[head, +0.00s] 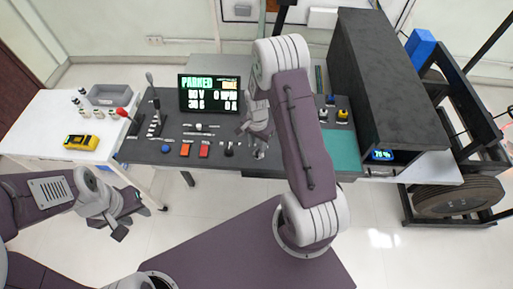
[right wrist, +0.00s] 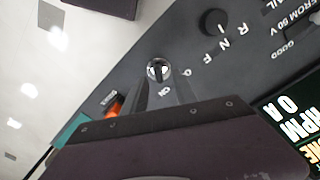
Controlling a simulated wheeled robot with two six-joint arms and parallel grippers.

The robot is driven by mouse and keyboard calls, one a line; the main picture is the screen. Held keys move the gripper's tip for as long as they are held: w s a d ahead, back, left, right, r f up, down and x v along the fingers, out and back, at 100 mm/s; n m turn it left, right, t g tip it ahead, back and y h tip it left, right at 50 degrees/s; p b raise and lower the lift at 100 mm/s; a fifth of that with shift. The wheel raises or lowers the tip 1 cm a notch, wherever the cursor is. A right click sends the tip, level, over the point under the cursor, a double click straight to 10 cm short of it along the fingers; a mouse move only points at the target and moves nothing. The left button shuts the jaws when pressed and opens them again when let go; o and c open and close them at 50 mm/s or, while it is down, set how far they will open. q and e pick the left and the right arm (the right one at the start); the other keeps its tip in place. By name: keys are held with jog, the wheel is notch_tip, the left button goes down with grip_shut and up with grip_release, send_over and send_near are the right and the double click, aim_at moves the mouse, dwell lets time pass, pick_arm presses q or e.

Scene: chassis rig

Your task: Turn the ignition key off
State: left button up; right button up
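The ignition key switch (right wrist: 158,70) shows in the right wrist view as a round silver lock with a dark slim key in it. An "ON" label and an "O" label stand beside it on the dark panel; the key seems to point toward "ON". My right gripper (right wrist: 162,80) is open, its two fingers apart, with the tips close to the switch; I cannot tell whether they touch it. My left gripper (head: 126,212) is open and empty, off the console's left front.
The dark console (head: 160,150) carries a display (head: 210,94) reading PARKED, levers, red switches (head: 204,150) and a blue button (head: 165,149). A white table with a yellow meter (head: 81,142) stands left. A black chassis box (head: 375,90) stands right. The floor in front is clear.

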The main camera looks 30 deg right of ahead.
aim_at(258, 150)
jog(key=f, duration=0.3)
jog(key=shift+d, duration=0.2)
jog(key=shift+s+f, duration=0.25)
jog(key=shift+f, duration=0.1)
jog(key=shift+w, duration=0.15)
jog(key=shift+w+f, duration=0.1)
grip_shut()
pick_arm(q)
jog(key=shift+s+d+r, duration=0.15)
jog(key=shift+d+r, duration=0.1)
jog(key=shift+r, duration=0.15)
pick_arm(e)
jog(key=shift+n, duration=0.3)
jog(key=n, duration=0.5)
pick_arm(q)
jog(key=shift+f, duration=0.35)
pick_arm(e)
jog(key=n, duration=0.6)
jog(key=shift+d+n, duration=0.1)
jog(key=shift+n, duration=0.3)
